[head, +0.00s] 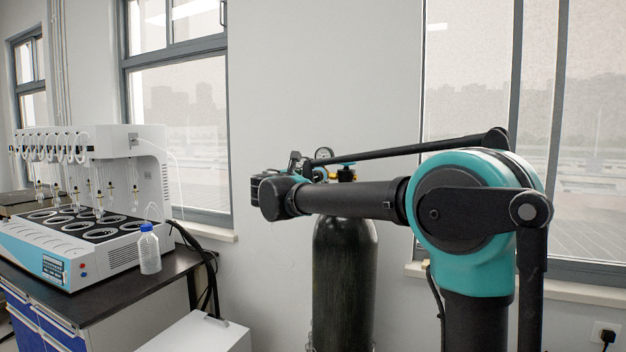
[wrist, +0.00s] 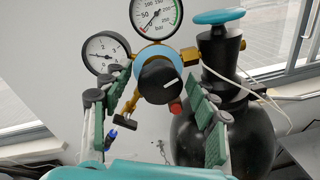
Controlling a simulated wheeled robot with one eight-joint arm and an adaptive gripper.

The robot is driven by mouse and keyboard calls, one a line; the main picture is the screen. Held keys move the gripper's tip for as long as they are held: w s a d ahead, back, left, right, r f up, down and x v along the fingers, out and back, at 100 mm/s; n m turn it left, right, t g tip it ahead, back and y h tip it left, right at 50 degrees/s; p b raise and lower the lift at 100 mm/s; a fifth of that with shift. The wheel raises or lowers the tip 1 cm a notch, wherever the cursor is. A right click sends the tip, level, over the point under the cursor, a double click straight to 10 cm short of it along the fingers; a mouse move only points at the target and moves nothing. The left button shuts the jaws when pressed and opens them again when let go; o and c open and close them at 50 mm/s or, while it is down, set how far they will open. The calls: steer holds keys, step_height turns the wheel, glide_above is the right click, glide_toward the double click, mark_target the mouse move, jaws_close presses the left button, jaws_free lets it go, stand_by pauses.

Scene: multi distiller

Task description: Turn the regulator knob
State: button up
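The regulator knob (wrist: 160,82) is black with a white mark and a blue ring behind it, at the centre of the wrist view. It sits on a brass regulator body below two round gauges. My gripper (wrist: 158,92) is open, with green-padded fingers on the left and right sides of the knob. I cannot tell whether the fingers touch it. In the head view my arm covers most of the regulator; one gauge (head: 323,153) shows above the arm, and the knob cannot be made out.
A black gas cylinder (head: 344,270) stands near the wall, with a blue handwheel (wrist: 219,16) beside the gauges. A white multi-station distiller (head: 100,205) and a blue-capped bottle (head: 149,250) stand on the bench at left. A white box (head: 200,335) is in front.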

steer(key=v, duration=1.2)
steer(key=shift+s, duration=0.1)
